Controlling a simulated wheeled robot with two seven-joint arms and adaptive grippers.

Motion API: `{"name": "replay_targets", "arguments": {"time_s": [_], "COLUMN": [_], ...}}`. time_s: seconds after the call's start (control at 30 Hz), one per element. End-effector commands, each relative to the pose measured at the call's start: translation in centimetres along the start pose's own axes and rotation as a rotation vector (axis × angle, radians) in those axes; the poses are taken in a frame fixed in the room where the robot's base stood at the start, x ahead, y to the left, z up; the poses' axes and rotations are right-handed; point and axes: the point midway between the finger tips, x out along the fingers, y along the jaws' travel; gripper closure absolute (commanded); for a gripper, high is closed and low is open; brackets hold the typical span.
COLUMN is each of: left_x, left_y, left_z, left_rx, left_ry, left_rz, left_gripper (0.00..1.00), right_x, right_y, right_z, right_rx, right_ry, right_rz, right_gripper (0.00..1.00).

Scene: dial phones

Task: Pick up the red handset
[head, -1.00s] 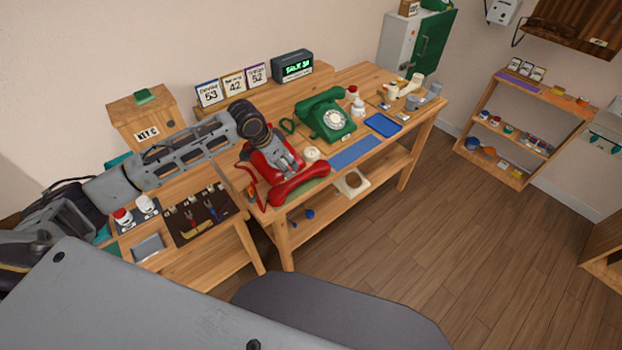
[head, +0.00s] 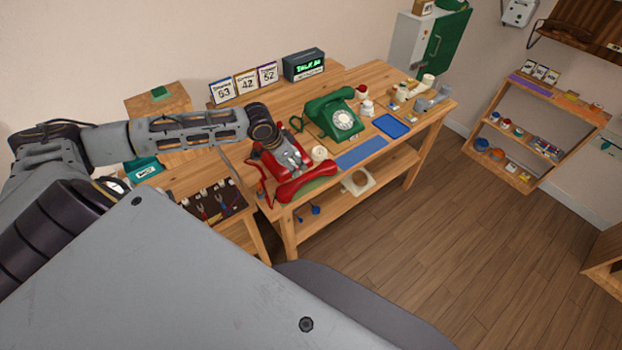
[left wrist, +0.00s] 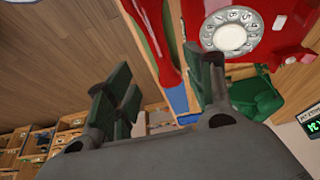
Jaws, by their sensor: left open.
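The red handset (head: 306,182) lies along the front edge of the table, off its cradle, in front of the red dial phone (head: 268,172). My left gripper (head: 293,160) is over the red phone, just behind the handset, and covers part of the phone. In the left wrist view my left gripper (left wrist: 160,92) is open and empty. The red handset (left wrist: 158,45) shows beyond and between its fingers, and the red phone's white dial (left wrist: 231,30) is at upper right. Whether a finger touches the handset cannot be told. My right gripper is not in view.
A green dial phone (head: 335,118) stands to the right on the table, beside a blue mat (head: 362,152) and a blue tray (head: 390,126). A tool board (head: 215,203) is at left. Floor in front is clear.

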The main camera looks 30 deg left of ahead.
Motion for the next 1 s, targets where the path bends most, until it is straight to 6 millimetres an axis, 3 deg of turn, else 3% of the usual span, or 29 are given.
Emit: {"name": "replay_targets", "arguments": {"time_s": [0.37, 1.0], "left_x": [0.8, 6.1], "left_y": [0.0, 0.1], "left_z": [0.0, -0.1], "left_rx": [-0.001, -0.001], "left_ry": [0.000, 0.001], "left_rz": [0.001, 0.001], "left_gripper": [0.46, 0.46], "right_x": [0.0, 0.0], "right_y": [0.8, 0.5], "right_z": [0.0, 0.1], "right_rx": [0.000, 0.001], "right_ry": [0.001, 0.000], "right_rz": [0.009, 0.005], "right_gripper": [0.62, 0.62]}}
